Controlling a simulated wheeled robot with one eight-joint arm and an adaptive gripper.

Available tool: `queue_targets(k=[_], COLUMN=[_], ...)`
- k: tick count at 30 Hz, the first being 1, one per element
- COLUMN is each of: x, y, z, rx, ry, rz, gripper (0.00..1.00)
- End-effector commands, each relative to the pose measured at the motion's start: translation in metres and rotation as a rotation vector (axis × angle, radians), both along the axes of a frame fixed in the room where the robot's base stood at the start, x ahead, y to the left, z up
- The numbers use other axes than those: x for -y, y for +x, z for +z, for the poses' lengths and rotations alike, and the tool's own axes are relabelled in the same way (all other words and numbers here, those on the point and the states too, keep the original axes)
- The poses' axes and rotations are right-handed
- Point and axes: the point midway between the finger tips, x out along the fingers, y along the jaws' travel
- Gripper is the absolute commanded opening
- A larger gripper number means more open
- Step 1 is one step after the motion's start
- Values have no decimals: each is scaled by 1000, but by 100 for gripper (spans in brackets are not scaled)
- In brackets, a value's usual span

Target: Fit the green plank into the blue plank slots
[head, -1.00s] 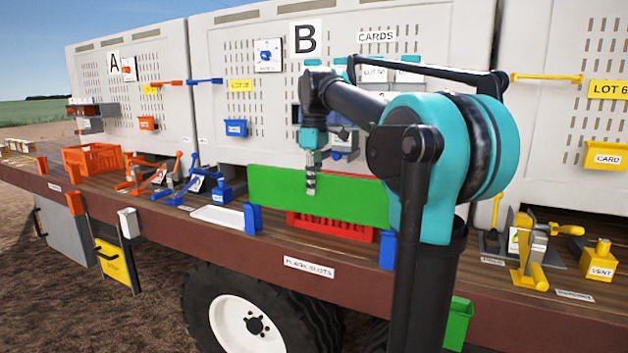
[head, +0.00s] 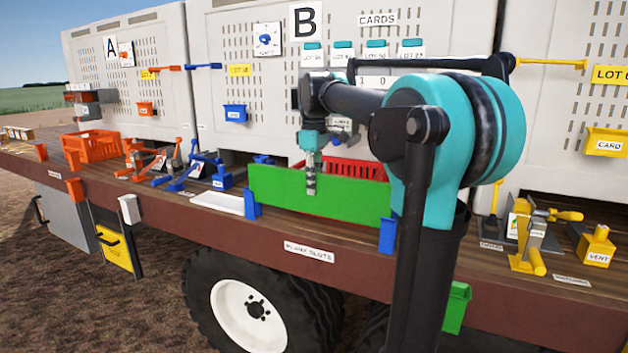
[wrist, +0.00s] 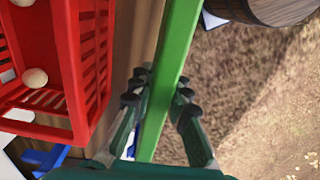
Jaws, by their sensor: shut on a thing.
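The long green plank (head: 280,192) stands on edge along the front of the wooden deck. My gripper (head: 311,188) is shut on it near the middle, from above. In the wrist view the fingers (wrist: 160,95) sit on both sides of the plank (wrist: 178,50). The left blue slot (head: 252,208) is at the plank's left end and the right blue slot (head: 387,236) is below its right end. The plank's lower edge overlaps the height of the slots. I cannot tell whether the ends are fully seated.
A red crate (head: 345,168) stands behind the plank; pale onions (wrist: 35,78) lie in it in the wrist view. Yellow fixtures (head: 530,262) stand right.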

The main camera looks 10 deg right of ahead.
Motion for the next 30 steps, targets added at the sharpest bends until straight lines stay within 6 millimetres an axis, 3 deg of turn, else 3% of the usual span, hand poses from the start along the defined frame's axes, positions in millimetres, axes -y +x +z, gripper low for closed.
queue_targets(k=[30], x=[0], y=[0], z=[-44], rx=[0], ry=[0], rz=[0], gripper=[0])
